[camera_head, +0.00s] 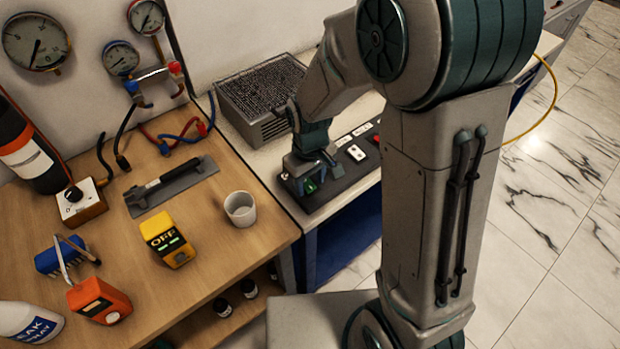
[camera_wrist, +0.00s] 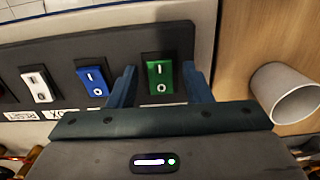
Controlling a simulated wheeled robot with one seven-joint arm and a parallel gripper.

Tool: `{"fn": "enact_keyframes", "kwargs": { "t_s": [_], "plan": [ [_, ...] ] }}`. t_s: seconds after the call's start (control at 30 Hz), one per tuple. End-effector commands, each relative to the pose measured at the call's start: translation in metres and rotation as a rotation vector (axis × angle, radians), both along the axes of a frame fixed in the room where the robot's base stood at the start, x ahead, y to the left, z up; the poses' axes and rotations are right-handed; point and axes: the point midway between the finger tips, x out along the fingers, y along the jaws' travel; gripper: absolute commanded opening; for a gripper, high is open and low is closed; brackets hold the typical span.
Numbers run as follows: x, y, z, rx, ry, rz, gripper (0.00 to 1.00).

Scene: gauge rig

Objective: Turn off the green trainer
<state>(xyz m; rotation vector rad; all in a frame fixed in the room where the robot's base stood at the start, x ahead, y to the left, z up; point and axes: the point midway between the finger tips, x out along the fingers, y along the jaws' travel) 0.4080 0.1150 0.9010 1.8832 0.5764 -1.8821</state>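A dark switch panel (camera_head: 340,178) lies on the bench and carries a row of rocker switches. The green switch (camera_wrist: 160,78) is at the row's right end in the wrist view, marked I above O; it shows partly below my gripper in the head view (camera_head: 310,186). I cannot tell which side of it is pressed. My gripper (camera_wrist: 158,70) is open, with one blue finger on each side of the green switch. Nothing is between the fingers except the switch behind them. I cannot tell whether they touch the panel.
A blue switch (camera_wrist: 92,81) and a white switch (camera_wrist: 38,85) sit left of the green one in the wrist view. A grey cup (camera_head: 240,209) stands nearby on the wooden table. A yellow meter (camera_head: 166,240) and a finned box (camera_head: 262,97) are close by.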

Motion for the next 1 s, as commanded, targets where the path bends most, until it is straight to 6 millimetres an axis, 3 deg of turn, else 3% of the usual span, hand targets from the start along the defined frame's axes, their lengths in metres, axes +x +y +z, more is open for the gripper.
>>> {"fn": "enact_keyframes", "kwargs": {
  "t_s": [0.03,0.13,1.0],
  "plan": [
    [0.0000,0.0000,0.0001,0.000,0.000,0.000,0.31],
    [0.0001,-0.0001,0.0002,0.000,0.000,0.000,0.03],
    [0.0066,0.0046,0.0021,-0.146,0.216,0.000,0.03]
  ]
}}
